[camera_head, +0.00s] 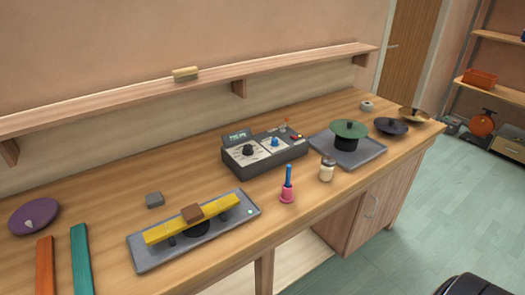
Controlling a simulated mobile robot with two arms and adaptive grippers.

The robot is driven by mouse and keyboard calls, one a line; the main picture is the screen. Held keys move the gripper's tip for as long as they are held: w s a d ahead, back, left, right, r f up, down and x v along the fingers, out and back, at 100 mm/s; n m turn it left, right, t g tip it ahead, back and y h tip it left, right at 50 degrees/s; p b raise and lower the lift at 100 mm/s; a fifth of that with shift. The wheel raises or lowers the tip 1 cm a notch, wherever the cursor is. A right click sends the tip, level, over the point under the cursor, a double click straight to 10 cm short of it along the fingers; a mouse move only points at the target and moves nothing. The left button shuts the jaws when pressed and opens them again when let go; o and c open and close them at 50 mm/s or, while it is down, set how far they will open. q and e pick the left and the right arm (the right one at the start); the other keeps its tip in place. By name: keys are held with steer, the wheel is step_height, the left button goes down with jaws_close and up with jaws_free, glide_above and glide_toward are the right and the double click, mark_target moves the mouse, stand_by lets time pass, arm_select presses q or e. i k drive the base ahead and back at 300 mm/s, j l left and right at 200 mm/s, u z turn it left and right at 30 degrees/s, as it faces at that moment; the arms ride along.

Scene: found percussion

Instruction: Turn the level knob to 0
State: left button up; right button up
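A dark grey control box (266,157) sits on the wooden bench near the middle. It has a small lit display (238,136) at its upper left; the text is too small to read. A black knob (248,150) and a blue knob (275,142) stand on pale dial plates on its top. The knob labels and exact pointer settings are too small to read, so I cannot tell which knob is the level knob. A small red part (296,136) shows at the box's right end. Neither gripper is in view.
A grey tray with a yellow bar (192,220) lies front left. A pink-and-blue handled item (288,190) and a small jar (327,170) stand before the box. A green disc (350,129) stands on a plate to the right. A shelf (130,97) runs behind.

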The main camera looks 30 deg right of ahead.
mark_target(274, 143)
steer(key=l+u, duration=0.15)
steer(key=l, duration=0.4)
steer(key=k+l+u, duration=0.2)
steer(key=l, duration=0.3)
steer(key=l+u, duration=0.15)
steer(key=l, duration=0.4)
